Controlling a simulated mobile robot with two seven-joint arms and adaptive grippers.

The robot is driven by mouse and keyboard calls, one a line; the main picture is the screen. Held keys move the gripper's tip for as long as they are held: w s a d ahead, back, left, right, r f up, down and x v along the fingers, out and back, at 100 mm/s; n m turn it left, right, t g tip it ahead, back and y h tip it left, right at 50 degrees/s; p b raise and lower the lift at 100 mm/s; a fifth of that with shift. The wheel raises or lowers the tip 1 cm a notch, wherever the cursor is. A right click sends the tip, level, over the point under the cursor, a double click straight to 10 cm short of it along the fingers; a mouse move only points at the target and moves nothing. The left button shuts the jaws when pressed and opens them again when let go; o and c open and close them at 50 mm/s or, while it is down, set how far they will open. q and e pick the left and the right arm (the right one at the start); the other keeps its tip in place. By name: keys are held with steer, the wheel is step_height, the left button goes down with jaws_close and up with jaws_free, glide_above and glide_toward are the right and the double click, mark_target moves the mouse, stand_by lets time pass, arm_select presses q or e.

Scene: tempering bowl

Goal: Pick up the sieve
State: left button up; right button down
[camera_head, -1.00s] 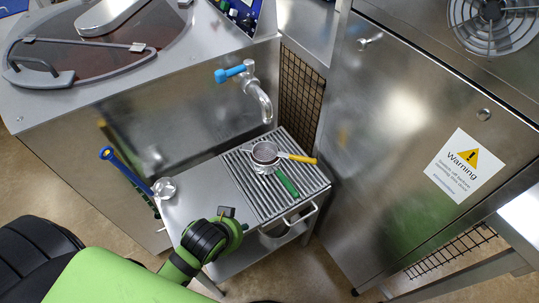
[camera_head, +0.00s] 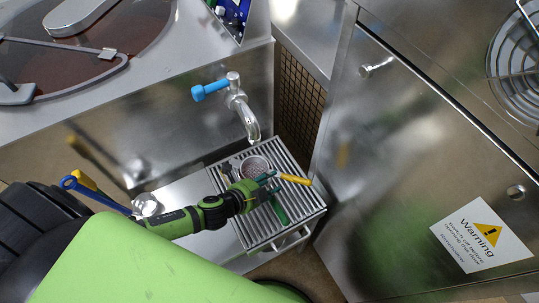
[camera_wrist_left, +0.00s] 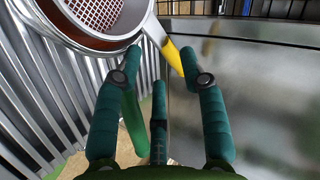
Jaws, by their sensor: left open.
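The sieve (camera_head: 255,166) has a round metal rim, a fine mesh and a yellow handle (camera_head: 296,180). It lies on the slatted grate with its handle pointing right. In the left wrist view the sieve's mesh (camera_wrist_left: 97,12) is at the upper left, close up, with a reddish-brown round surface below its rim. My left gripper (camera_head: 268,184) is open over the grate beside the sieve. In the left wrist view its fingertips (camera_wrist_left: 162,54) are apart, with the yellow handle (camera_wrist_left: 173,56) showing between them. I cannot tell whether they touch it. My right gripper is not in view.
A green handle (camera_head: 279,210) lies on the grate (camera_head: 311,200) near the sieve, partly under my gripper. A tap with a blue lever (camera_head: 210,89) hangs above the grate. A steel cabinet (camera_head: 400,160) stands close on the right. A blue-handled tool is at the left.

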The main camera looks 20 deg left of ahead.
arm_select(q)
steer(key=shift+d, duration=0.1)
steer(key=shift+w+d+f+p, duration=0.3)
steer(key=shift+w+d+f, duration=0.15)
steer(key=shift+w+d, duration=0.05)
steer(key=x, duration=0.2)
steer(key=shift+w+f, duration=0.2)
steer(key=shift+w+d+f, duration=0.25)
steer(key=shift+w+f, duration=0.05)
steer(key=shift+w, duration=0.15)
steer(key=c, duration=0.7)
steer(key=shift+f, duration=0.1)
jaws_close()
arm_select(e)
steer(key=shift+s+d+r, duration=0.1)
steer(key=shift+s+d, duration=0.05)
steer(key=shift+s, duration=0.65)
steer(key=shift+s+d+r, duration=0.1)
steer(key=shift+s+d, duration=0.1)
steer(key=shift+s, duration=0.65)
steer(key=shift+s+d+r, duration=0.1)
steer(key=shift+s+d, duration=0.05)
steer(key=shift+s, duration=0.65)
